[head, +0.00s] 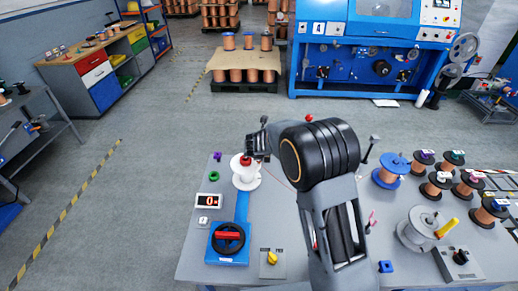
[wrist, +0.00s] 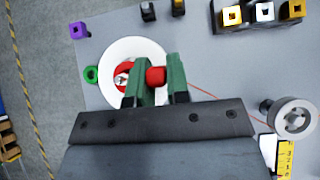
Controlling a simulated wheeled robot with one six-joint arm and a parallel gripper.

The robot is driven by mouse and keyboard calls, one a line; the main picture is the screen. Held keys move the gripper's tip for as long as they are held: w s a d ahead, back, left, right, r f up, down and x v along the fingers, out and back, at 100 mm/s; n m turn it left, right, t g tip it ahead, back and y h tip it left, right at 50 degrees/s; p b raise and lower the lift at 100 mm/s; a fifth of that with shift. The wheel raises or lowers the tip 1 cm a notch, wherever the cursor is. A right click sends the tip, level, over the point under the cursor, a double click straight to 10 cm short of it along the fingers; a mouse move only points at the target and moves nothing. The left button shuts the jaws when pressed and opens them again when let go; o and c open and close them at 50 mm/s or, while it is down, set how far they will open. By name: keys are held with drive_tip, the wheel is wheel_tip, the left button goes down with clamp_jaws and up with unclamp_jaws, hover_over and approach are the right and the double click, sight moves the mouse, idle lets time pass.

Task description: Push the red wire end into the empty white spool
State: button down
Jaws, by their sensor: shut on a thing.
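The white spool (head: 246,183) stands upright near the back left of the grey table. In the wrist view its round white flange (wrist: 118,50) lies below my gripper, with a red ring (wrist: 124,74) at its hub. My gripper (wrist: 157,77) has green fingers shut on a red piece (wrist: 156,75), seemingly the red wire end. It is over the right part of the spool; I cannot tell whether the piece touches it. The thin red wire (wrist: 222,100) runs off to the right. The fingers hide part of the hub.
A digital display (head: 208,201) and a blue unit with a black dial (head: 229,240) stand in front of the spool. A purple block (head: 217,156) and green ring (head: 213,175) lie to its left. Several copper spools (head: 437,183) stand at the right. A grey pulley (wrist: 294,117) is right of my gripper.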

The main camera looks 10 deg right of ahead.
drive_tip(key=shift+f+b, duration=0.45)
drive_tip(key=shift+f, duration=0.05)
idle(0.5)
drive_tip(key=c, duration=1)
unclamp_jaws()
drive_tip(key=shift+o, duration=0.4)
drive_tip(key=shift+o, duration=1.2)
drive_tip(key=shift+r, duration=0.1)
drive_tip(key=p+v, duration=0.2)
drive_tip(key=v, duration=0.4)
drive_tip(key=shift+s+r, duration=0.3)
